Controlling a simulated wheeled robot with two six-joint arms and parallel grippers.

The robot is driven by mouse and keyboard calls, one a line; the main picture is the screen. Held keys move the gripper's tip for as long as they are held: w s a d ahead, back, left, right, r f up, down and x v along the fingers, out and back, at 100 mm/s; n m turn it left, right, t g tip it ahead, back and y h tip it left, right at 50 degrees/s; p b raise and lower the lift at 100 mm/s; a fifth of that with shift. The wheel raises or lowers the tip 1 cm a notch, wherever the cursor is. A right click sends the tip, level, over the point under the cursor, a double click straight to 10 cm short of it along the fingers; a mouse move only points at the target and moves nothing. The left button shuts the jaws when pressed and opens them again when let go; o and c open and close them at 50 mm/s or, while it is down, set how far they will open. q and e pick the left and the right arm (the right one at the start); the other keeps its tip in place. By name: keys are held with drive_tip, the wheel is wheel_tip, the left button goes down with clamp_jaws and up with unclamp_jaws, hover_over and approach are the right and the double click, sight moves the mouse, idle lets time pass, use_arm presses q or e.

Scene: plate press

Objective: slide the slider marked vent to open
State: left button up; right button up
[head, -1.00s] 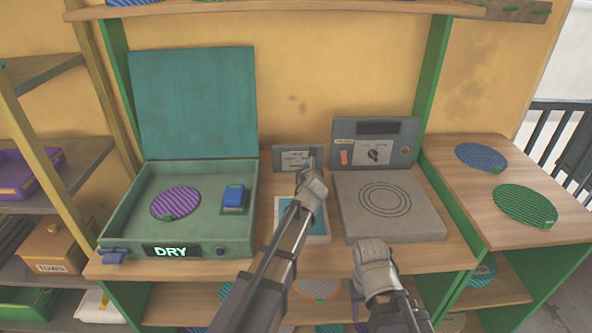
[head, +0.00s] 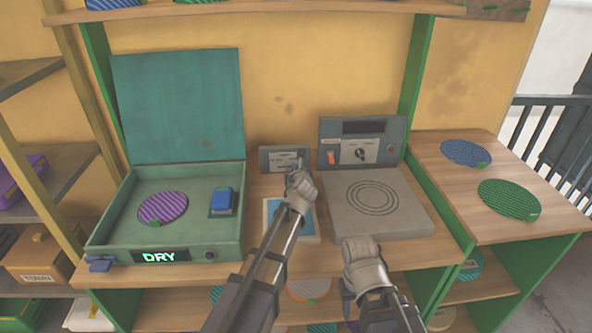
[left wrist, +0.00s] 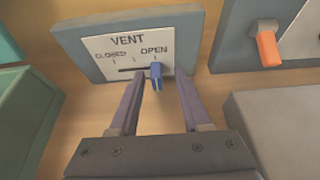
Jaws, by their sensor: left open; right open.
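The vent panel (left wrist: 95,45) is a grey-blue box with a white plate reading VENT, CLOSED at left and OPEN at right. Its blue slider knob (left wrist: 156,72) stands in the slot under the word OPEN. My left gripper (left wrist: 160,77) is open, with one finger on each side of the knob; contact is not clear. In the head view the vent panel (head: 283,156) sits at the back of the bench, with my left gripper (head: 294,170) in front, hiding the knob. My right gripper (head: 358,243) is open and empty at the front edge of the grey press plate.
The grey press (head: 395,215), with its orange switch (head: 331,157) and dial, stands right of the vent panel. An open green box (head: 105,228) with a DRY display stands left. A blue-and-white card (head: 275,212) lies below my left arm. Striped discs lie on the right table (head: 447,185).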

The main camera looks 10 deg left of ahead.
use_arm(q)
drive_tip(key=p+v, duration=0.2)
drive_tip(key=v, duration=0.4)
drive_tip(key=shift+s+r, duration=0.15)
drive_tip(key=shift+s, duration=0.1)
drive_tip(key=shift+s+d, duration=0.15)
drive_tip(key=shift+s, duration=0.15)
idle(1.0)
